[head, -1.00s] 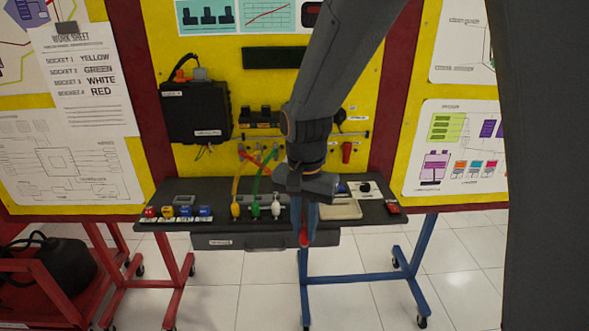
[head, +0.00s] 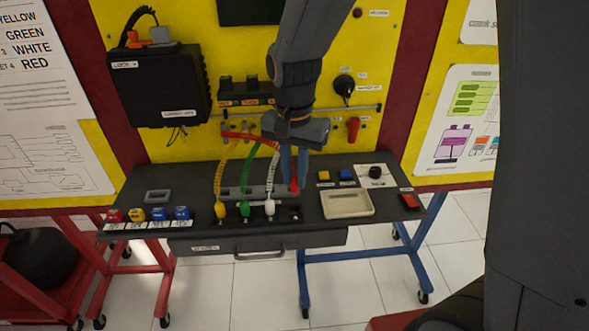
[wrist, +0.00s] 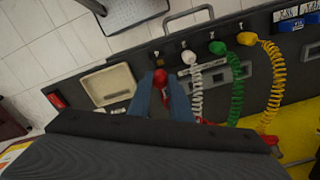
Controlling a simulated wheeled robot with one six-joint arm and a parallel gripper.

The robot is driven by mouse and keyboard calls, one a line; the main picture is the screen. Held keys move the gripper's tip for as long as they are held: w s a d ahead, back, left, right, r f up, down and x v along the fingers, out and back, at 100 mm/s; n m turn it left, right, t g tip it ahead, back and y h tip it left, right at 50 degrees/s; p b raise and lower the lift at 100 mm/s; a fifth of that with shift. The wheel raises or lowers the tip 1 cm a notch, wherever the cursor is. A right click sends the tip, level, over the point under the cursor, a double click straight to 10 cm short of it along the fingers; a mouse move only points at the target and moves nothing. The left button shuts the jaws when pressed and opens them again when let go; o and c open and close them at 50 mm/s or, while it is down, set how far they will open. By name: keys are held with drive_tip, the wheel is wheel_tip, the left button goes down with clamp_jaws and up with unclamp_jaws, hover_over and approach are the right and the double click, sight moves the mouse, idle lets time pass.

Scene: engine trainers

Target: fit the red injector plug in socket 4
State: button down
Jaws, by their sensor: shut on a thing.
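The red injector plug (head: 294,186) is held in my gripper (head: 294,170), its blue fingers shut on it. It also shows at the fingertips in the wrist view (wrist: 160,77). In the head view it appears above the bench, just behind the dark, empty-looking socket 4 (head: 295,213); in the wrist view this socket (wrist: 159,58) lies just beyond the plug's tip. The plug appears apart from the socket, though its height is hard to judge. The yellow (head: 220,211), green (head: 245,210) and white (head: 270,208) plugs stand in the sockets to its left.
Coiled yellow, green and white cables (head: 272,172) rise close left of my gripper. A beige tray (head: 346,214) sits right of socket 4. A drawer handle (head: 260,255) projects below the bench's front edge. The work sheet (head: 35,60) lists socket 4 as red.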

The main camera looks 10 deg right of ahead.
sight(294, 191)
drive_tip(key=shift+f+b, duration=1.95)
drive_tip(key=shift+f, duration=0.65)
drive_tip(key=shift+s+a+p, duration=0.1)
drive_tip(key=shift+p, duration=0.35)
drive_tip(key=shift+f+b, duration=0.4)
drive_tip(key=shift+f, duration=0.5)
drive_tip(key=c, duration=1.8)
unclamp_jaws()
drive_tip(key=shift+c, duration=0.2)
drive_tip(key=shift+r, duration=0.15)
drive_tip(key=shift+r+p, duration=2.5)
drive_tip(key=shift+r, duration=0.2)
